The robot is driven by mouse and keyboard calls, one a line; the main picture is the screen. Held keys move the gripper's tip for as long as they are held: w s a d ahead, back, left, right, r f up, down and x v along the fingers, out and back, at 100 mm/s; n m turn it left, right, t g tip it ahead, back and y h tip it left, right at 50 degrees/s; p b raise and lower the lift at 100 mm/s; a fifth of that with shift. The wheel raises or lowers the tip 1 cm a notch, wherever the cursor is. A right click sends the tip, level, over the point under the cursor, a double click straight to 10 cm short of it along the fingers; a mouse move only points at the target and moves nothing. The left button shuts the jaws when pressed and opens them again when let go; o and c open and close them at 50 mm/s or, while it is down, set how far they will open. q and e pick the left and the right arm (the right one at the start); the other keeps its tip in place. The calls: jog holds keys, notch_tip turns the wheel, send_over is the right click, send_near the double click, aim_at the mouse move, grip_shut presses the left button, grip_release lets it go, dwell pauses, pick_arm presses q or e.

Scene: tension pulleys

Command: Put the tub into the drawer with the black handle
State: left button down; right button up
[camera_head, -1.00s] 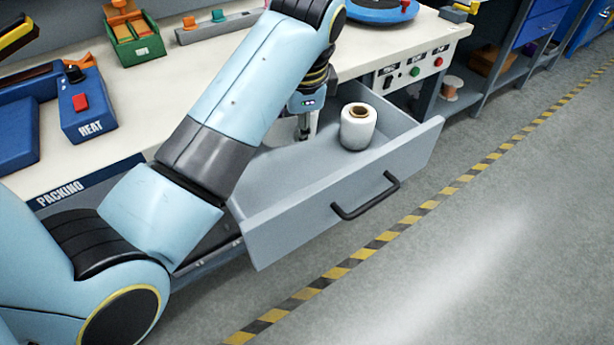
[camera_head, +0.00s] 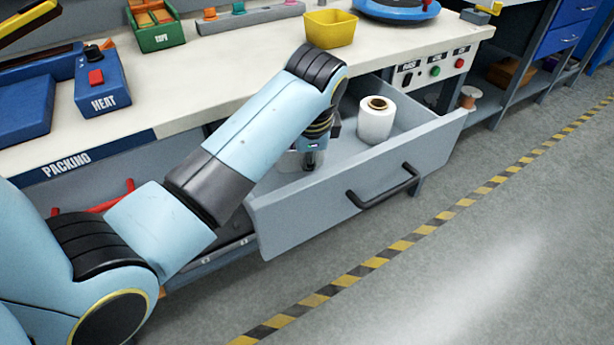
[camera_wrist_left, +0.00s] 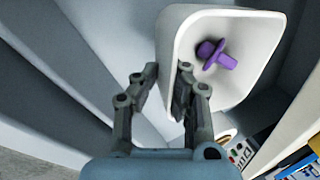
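The grey drawer (camera_head: 350,190) with the black handle (camera_head: 384,187) is pulled open below the bench. A white tub (camera_head: 292,160) is inside it toward the left end, mostly hidden behind my arm. In the left wrist view the white tub (camera_wrist_left: 240,35) is tilted in the picture and holds a purple part (camera_wrist_left: 215,54). My left gripper (camera_head: 310,164) reaches down into the drawer at the tub. In the wrist view its fingers (camera_wrist_left: 168,82) are spread apart, with the tub's near wall between them, one finger on the inner side. I cannot tell whether the tub rests on the drawer floor.
A white film roll (camera_head: 376,120) stands in the drawer, right of my gripper. A yellow bin (camera_head: 330,28) and a green box (camera_head: 157,27) stand on the bench (camera_head: 215,65). A red handle (camera_head: 95,207) shows below the bench at left. The floor ahead is clear.

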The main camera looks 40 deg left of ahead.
pick_arm(q)
jog(key=shift+f, duration=0.5)
notch_tip(320, 180, down, 3)
jog(key=shift+r+b, duration=0.1)
jog(key=shift+b, duration=0.4)
jog(key=shift+f, duration=0.4)
jog(key=c, duration=1.5)
grip_release()
jog(key=shift+r, duration=0.1)
